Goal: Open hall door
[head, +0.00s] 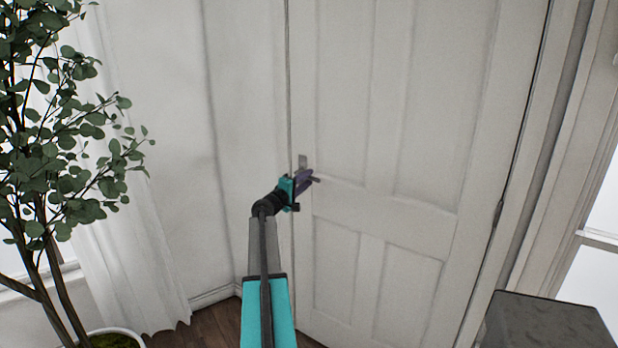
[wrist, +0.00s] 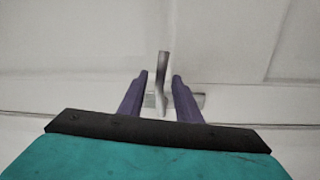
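The white panelled hall door (head: 420,120) stands in front of me and looks shut. Its metal handle (head: 303,161) is near the door's left edge, partly hidden by my gripper in the head view. My gripper (head: 316,180) is at the handle. In the wrist view, the handle's lever (wrist: 163,72) shows between the two purple fingers of my gripper (wrist: 159,76). The fingers are apart, with a gap on each side of the lever, so the gripper is open. I cannot tell how deep the lever sits between them.
A leafy plant (head: 85,125) in a white pot stands at the left, before a white curtain (head: 130,240). A dark box-like piece (head: 550,325) stands at the lower right, near the door's right side. Some wooden floor (head: 215,325) shows bare at the bottom.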

